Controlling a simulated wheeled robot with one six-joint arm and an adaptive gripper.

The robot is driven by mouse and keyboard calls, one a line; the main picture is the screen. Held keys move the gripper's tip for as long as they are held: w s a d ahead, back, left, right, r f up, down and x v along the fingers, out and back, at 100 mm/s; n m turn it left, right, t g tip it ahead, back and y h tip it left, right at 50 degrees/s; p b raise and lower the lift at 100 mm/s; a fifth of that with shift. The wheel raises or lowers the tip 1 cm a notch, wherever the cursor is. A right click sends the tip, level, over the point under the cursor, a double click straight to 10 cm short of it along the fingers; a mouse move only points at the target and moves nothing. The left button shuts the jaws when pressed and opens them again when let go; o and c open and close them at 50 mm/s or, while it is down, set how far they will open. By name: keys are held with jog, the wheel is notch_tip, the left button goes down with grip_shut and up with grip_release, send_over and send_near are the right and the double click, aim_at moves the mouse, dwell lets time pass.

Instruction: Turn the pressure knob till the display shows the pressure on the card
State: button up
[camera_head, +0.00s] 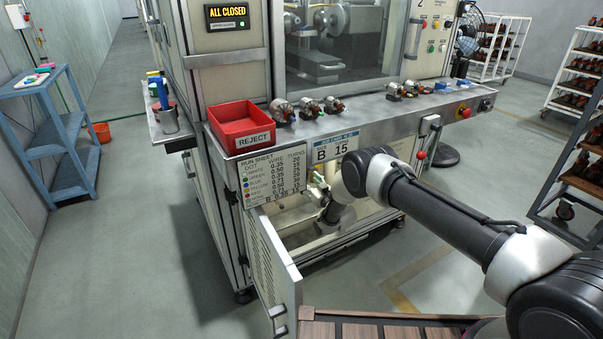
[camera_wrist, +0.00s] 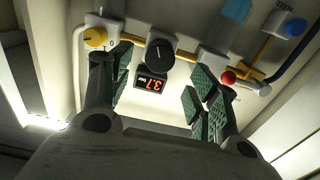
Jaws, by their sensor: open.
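In the wrist view a round black knob (camera_wrist: 160,54) sits on a yellow pipe inside the cabinet. A small display (camera_wrist: 152,80) with red digits is beside it; it appears to read 3.7. My gripper (camera_wrist: 162,70) is open, its green-padded fingers on either side of the knob and display; contact cannot be told. In the head view my gripper (camera_head: 335,212) is inside the open lower cabinet, partly hidden by my arm. A job card (camera_head: 335,149) on the bench front shows B and 15; its smaller print is unreadable. A run sheet (camera_head: 272,176) hangs left of it.
Around the black knob are a yellow knob (camera_wrist: 95,37), a red knob (camera_wrist: 228,77) and a blue knob (camera_wrist: 296,27). The cabinet door (camera_head: 270,262) stands open at the left. A red reject bin (camera_head: 240,118) is on the bench above.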

jog(key=x, duration=0.7)
jog(key=shift+w+a, duration=0.1)
